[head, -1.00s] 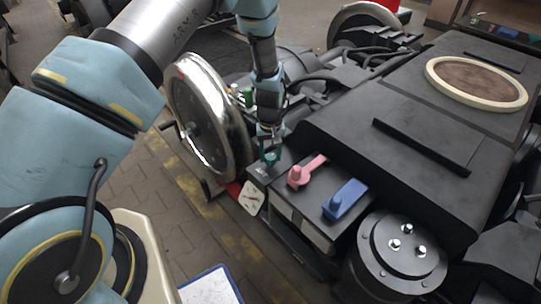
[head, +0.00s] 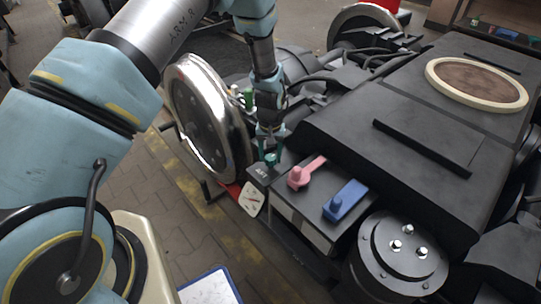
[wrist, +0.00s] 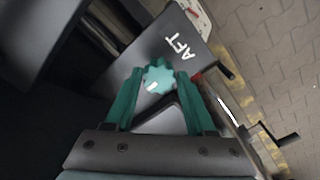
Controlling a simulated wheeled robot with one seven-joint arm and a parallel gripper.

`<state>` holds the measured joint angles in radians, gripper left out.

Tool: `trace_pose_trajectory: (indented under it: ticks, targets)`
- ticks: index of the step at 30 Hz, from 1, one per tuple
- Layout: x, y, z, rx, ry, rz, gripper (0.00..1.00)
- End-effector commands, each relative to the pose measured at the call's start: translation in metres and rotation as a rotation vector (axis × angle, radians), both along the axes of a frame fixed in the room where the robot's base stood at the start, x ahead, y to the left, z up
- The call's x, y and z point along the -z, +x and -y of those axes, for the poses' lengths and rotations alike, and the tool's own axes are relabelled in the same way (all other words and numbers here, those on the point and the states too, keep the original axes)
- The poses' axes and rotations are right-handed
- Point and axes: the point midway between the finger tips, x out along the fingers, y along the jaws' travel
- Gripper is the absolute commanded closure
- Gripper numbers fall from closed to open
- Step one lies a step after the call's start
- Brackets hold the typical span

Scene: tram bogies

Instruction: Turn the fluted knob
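The fluted knob (wrist: 160,78) is a small teal, scalloped knob with a pale mark on its face. It sits on a dark panel (wrist: 192,50) lettered "AFT". In the head view the knob (head: 270,158) stands on the box's near left end, just below my gripper (head: 272,143). In the wrist view my gripper (wrist: 158,84) has its two teal fingers apart, one on each side of the knob, with narrow gaps at the tips. The fingers look open and hold nothing; their exact height over the knob is hard to tell.
A pink lever (head: 300,176) and a blue lever (head: 345,200) sit on the same box, right of the knob. A dial plate (head: 252,198) hangs at its front. A large steel wheel (head: 205,115) stands close left of my gripper. Green-capped parts (head: 248,98) are behind.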

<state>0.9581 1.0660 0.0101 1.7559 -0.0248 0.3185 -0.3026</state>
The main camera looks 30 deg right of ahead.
Motion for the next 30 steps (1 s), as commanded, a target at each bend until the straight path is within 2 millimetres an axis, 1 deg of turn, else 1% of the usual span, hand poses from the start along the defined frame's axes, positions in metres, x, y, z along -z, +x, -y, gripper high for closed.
trace_pose_trajectory:
  ticks: [1, 6, 13, 16, 20, 24, 30]
  targets:
    - [0.000, 0.000, 0.000, 0.000, 0.000, 0.000, 0.38]
    - [0.000, -0.001, 0.000, 0.000, 0.001, -0.001, 0.19]
    - [0.000, -0.001, 0.000, 0.000, 0.000, -0.001, 0.19]
    - [-0.005, -0.001, 0.001, 0.000, -0.001, -0.001, 0.19]
    - [-0.023, 0.000, 0.001, 0.000, -0.003, 0.001, 0.19]
    - [-0.052, 0.000, 0.001, 0.000, -0.004, 0.002, 0.19]
    - [-0.087, 0.000, 0.001, 0.000, -0.003, 0.000, 0.19]
